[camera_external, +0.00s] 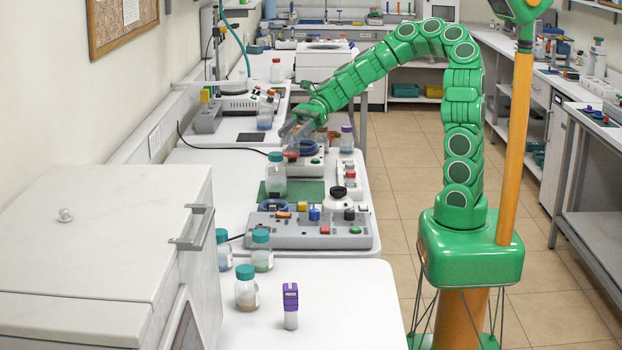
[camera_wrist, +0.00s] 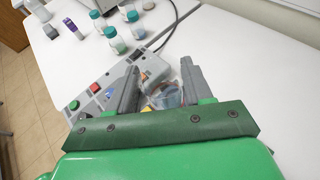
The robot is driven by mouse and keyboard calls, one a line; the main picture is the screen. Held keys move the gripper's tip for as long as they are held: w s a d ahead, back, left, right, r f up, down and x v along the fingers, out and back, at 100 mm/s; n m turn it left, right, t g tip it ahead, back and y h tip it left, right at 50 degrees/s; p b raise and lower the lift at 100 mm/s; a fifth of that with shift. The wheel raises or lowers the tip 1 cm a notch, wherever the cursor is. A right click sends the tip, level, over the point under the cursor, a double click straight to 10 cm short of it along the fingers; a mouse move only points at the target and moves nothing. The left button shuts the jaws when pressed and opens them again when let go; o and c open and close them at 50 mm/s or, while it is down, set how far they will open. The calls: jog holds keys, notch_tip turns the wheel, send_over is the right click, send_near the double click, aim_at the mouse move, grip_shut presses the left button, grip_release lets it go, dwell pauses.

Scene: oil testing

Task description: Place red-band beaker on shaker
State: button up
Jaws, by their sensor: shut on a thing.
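My gripper (camera_external: 291,132) reaches down over the far part of the bench in the external view. In the wrist view my gripper (camera_wrist: 160,88) has its two grey fingers on either side of a clear beaker (camera_wrist: 167,98), and it is shut on it. A red band (camera_external: 291,154) shows just below the fingers in the external view. A low pale device with a blue ring on top (camera_external: 309,147), which looks like the shaker, is right beside and partly behind the fingers. I cannot tell whether the beaker touches it.
A teal-capped jar (camera_external: 276,178) stands on a green mat (camera_external: 312,190) in front of the gripper. A grey control console (camera_external: 310,233) with coloured buttons is nearer. Several teal-capped bottles and a purple-topped vial (camera_external: 291,305) stand at the front. A white cabinet (camera_external: 90,220) is at left.

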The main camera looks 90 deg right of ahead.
jog(key=w+a+r+m+t+h, duration=0.1)
jog(key=w+a, duration=0.2)
jog(key=a, duration=0.8)
jog(key=w+a, duration=0.2)
jog(key=a, duration=0.9)
jog(key=w+a+r+m+t+h, duration=0.1)
jog(key=w+a, duration=0.2)
jog(key=a, duration=0.8)
jog(key=s+a+m+h, duration=0.1)
jog(key=s+a, duration=0.8)
jog(key=a, duration=0.4)
jog(key=s+a+m, duration=0.1)
jog(key=s+a, duration=0.9)
jog(key=a, duration=0.3)
jog(key=shift+t+h, duration=0.3)
jog(key=shift+t, duration=0.1)
jog(key=shift+w+a+f, duration=1.45)
jog(key=shift+a+f, duration=0.3)
jog(key=shift+f, duration=1.3)
jog(key=shift+w+a+f, duration=1.5)
jog(key=shift+a+f, duration=0.25)
jog(key=shift+f, duration=1.35)
jog(key=shift+w+a+f, duration=1.45)
jog(key=shift+a+f, duration=0.3)
jog(key=shift+f, duration=1.3)
